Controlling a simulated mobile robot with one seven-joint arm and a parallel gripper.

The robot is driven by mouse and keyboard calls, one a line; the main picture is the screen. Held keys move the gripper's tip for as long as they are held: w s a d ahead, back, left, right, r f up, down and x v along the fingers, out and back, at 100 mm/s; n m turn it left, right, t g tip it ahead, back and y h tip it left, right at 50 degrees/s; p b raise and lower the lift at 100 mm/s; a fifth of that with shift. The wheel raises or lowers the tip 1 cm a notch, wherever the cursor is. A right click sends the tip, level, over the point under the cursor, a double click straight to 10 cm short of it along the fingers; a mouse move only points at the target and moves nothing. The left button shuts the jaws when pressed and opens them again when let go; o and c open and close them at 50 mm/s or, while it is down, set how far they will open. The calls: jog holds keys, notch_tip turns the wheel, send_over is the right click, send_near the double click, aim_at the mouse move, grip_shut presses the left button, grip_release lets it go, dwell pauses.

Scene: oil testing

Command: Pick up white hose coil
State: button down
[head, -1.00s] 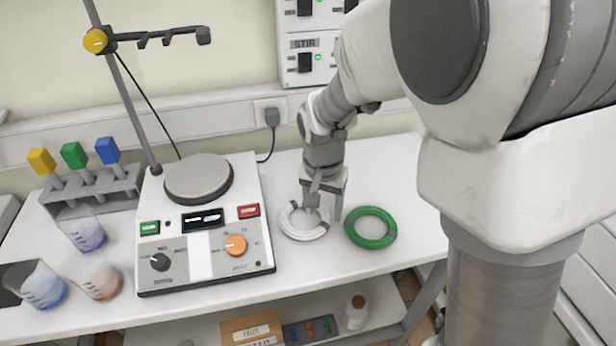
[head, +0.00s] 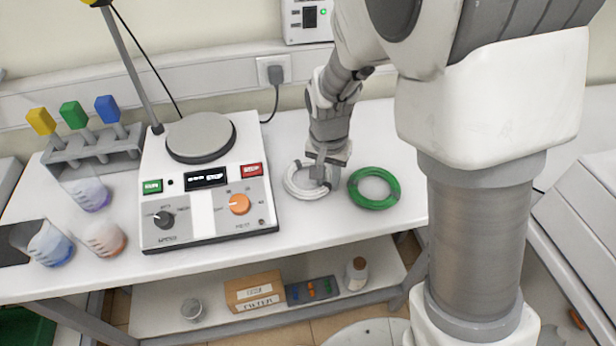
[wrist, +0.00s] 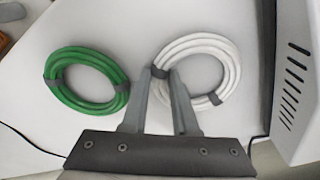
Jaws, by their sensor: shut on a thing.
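The white hose coil (head: 297,188) lies on the white bench between the hotplate stirrer and the green hose coil. In the wrist view the white coil (wrist: 229,62) shows as a ring with dark ties. My gripper (head: 322,180) is down at the coil's right side in the head view. In the wrist view my gripper (wrist: 163,80) has its fingertips at the coil's left edge, by a dark tie, shut on the coil's tube. The fingers hide part of the ring. I cannot tell whether the coil is off the bench surface.
The green hose coil (head: 374,188) lies close to the right of my gripper. The hotplate stirrer (head: 205,190) stands close on the left. Beakers (head: 50,246) and a rack with coloured-topped tubes (head: 95,148) are farther left. A lower shelf holds a cardboard box (head: 254,290).

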dwell(0.3)
jog(key=shift+r, duration=0.55)
jog(key=r, duration=0.2)
jog(key=d+r+p, duration=0.1)
jog(key=shift+r, duration=0.35)
jog(key=s+d+r, duration=0.2)
jog(key=d+r, duration=0.4)
jog(key=d, duration=0.4)
jog(key=shift+d, duration=0.2)
jog(key=shift+s, duration=0.15)
